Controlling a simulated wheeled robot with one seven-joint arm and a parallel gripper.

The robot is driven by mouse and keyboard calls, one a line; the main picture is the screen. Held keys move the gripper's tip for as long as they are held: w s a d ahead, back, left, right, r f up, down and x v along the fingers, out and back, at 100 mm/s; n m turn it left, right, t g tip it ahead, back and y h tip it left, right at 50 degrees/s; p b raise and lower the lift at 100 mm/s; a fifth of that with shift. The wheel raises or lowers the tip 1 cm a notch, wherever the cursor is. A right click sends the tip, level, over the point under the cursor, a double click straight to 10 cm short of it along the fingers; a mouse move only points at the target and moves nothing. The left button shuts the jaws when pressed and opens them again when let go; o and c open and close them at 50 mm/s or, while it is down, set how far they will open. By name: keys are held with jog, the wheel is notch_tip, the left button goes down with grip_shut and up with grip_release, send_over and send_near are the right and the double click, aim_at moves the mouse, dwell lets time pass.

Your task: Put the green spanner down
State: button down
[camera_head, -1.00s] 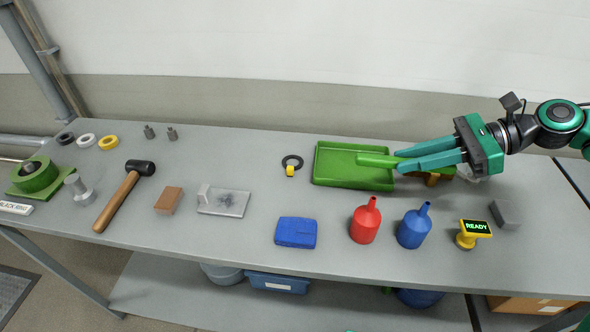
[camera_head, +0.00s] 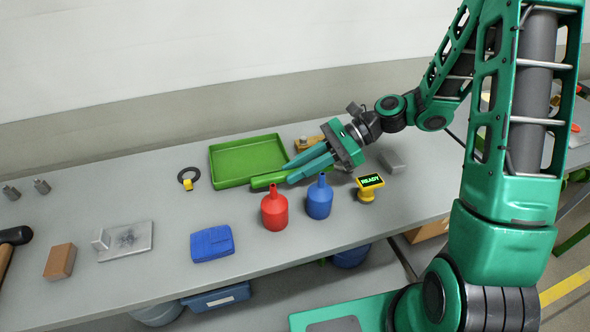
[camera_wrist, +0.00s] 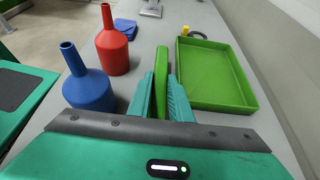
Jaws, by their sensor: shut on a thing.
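The green spanner (camera_head: 268,180) is a light green bar held between the teal fingers of my gripper (camera_head: 290,174). My gripper is shut on it. In the wrist view the spanner (camera_wrist: 162,82) points away from my gripper (camera_wrist: 163,90), between the tray and the bottles. In the head view its free end lies just in front of the green tray's near edge. Whether it touches the table cannot be told. The end inside the gripper is hidden.
The empty green tray (camera_head: 215,172) is beside the spanner. A red bottle (camera_head: 274,211) and a blue bottle (camera_head: 319,201) stand close in front. Table is clear between the blue case (camera_head: 212,244) and tray.

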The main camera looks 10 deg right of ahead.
jog(key=shift+f, duration=0.35)
jog(key=c, duration=1.9)
grip_release()
jog(key=shift+f, duration=0.1)
notch_tip(320, 180, up, 6)
jog(key=f, duration=0.1)
send_over(338, 167)
jog(key=shift+w+d+r, duration=0.1)
jog(key=shift+r, duration=0.15)
